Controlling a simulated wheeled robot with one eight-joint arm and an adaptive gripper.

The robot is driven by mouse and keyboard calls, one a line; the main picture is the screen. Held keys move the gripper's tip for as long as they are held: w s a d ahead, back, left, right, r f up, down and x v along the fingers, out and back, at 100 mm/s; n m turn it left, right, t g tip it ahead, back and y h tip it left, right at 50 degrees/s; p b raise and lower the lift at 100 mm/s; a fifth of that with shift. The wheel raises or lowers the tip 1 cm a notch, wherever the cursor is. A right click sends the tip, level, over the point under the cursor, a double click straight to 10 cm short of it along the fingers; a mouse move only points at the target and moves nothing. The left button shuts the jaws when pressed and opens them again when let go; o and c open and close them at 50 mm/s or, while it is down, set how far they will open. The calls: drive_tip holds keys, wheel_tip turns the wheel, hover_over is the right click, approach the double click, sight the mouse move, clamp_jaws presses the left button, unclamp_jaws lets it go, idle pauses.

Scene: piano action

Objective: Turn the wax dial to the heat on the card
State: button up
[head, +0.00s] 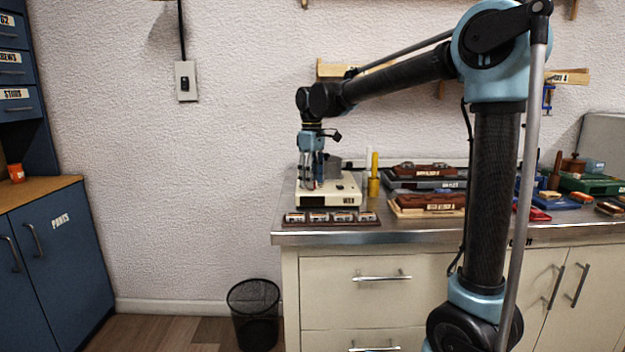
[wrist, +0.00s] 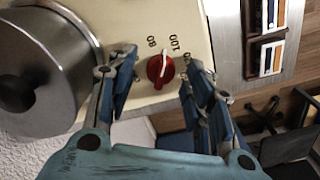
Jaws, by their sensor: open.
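The wax heater (head: 345,189), a cream box with a dark label, stands at the left end of the bench. In the wrist view its top plate (wrist: 117,20) carries a red dial (wrist: 154,70) with a white pointer. The pointer points between the printed 80 and 100, somewhat nearer 100. Another marking to the right is partly hidden by a finger. My gripper (head: 312,184) is over the heater, and its open fingers (wrist: 160,68) stand on either side of the dial with gaps visible. I cannot make out a card showing a heat.
A round metal pot (wrist: 35,75) sits on the heater beside the dial. A dark rack of labelled blocks (head: 331,218) lies along the bench's front edge. A yellow cylinder (head: 374,186) and stacked trays (head: 428,204) stand to the right. A wire bin (head: 253,312) is on the floor.

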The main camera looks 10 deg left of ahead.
drive_tip(key=c, duration=1.1)
drive_tip(key=shift+m, duration=1.4)
drive_tip(key=o, duration=1.1)
drive_tip(key=shift+w, duration=0.1)
wheel_tip(320, 180, up, 12)
